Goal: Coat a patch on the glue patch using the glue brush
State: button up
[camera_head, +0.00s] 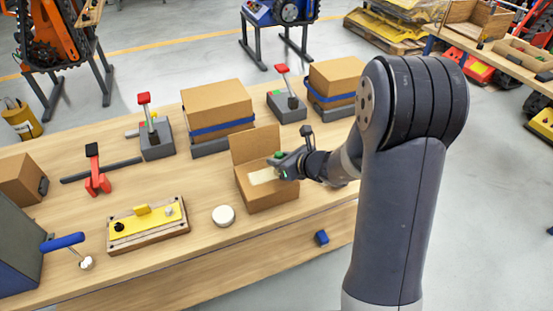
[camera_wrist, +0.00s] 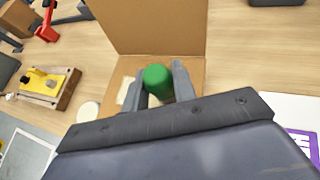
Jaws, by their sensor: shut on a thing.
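An open cardboard box (camera_head: 268,200) with a raised back flap stands near the front edge of the workbench. A pale cream patch (camera_head: 263,175), which looks like the glue patch, lies on the box; part of it also shows in the wrist view (camera_wrist: 124,92). My gripper (camera_head: 281,165) is over the right part of the box. In the wrist view my gripper (camera_wrist: 160,80) is shut on a green cylinder (camera_wrist: 157,82), seemingly the glue brush's handle. The brush's lower end is hidden, so I cannot tell whether it touches the patch.
A white round disc (camera_head: 223,215) lies left of the box. A yellow-topped fixture (camera_head: 147,221) and a red clamp (camera_head: 97,180) are further left. Taped cartons (camera_head: 217,105) and red-handled levers (camera_head: 148,120) stand behind. Bare bench lies between the disc and fixture.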

jog(key=shift+w+d, duration=0.25)
jog(key=shift+d, duration=0.55)
notch_tip(320, 180, up, 4)
jog(key=shift+s+a+f+p, duration=0.1)
jog(key=shift+f+p, duration=0.1)
jog(key=shift+p, duration=1)
jog(key=shift+r+p, duration=0.6)
jog(key=shift+r, duration=0.1)
notch_tip(320, 180, up, 3)
jog(key=shift+r+p, duration=0.1)
jog(key=shift+p, duration=1.15)
